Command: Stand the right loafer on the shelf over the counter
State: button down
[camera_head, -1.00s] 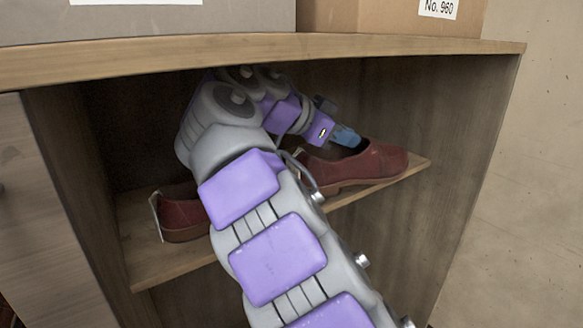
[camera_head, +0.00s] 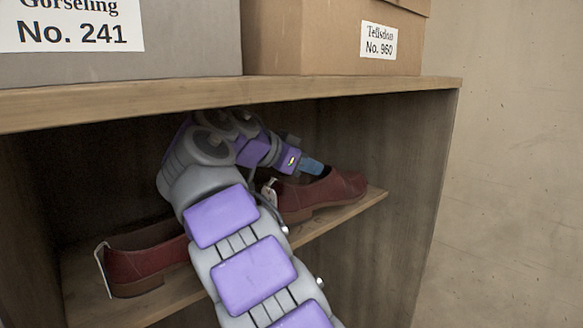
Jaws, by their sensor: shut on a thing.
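Two dark red loafers are on the wooden shelf (camera_head: 180,290) inside the cabinet under the counter top (camera_head: 200,102). The left one (camera_head: 145,262) rests on the shelf with a pale tag at its end, partly hidden by my arm. The right-hand one (camera_head: 330,192) is at the shelf's right part, sole down, with a small tag at its near end. My gripper (camera_head: 312,168) is shut on this right-hand loafer at its opening. The fingertips are mostly hidden in the shoe. I cannot tell whether its sole touches the shelf.
A grey box (camera_head: 190,50) labelled No. 241 and a brown box (camera_head: 310,40) labelled No. 960 stand on the counter top. The cabinet's right side wall (camera_head: 410,180) is close to the right-hand loafer. A bare wall is at the right.

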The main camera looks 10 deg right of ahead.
jog(key=w+f+p, duration=0.1)
jog(key=w+p, duration=0.1)
jog(key=w, duration=0.1)
jog(key=w+f+p, duration=0.2)
jog(key=w+p, duration=0.1)
jog(key=w, duration=0.1)
jog(key=w+f+p, duration=0.1)
jog(key=w+p, duration=0.1)
jog(key=w, duration=0.1)
jog(key=shift+w+a+f, duration=0.25)
jog(key=shift+w+f, duration=0.1)
jog(key=shift+r+p, duration=0.15)
jog(key=shift+p, duration=0.15)
jog(key=c, duration=1.2)
grip_release()
jog(key=shift+a, duration=0.1)
jog(key=p+v, duration=0.2)
jog(key=v, duration=1)
jog(key=shift+w+p, duration=0.1)
jog(key=shift+p, duration=0.25)
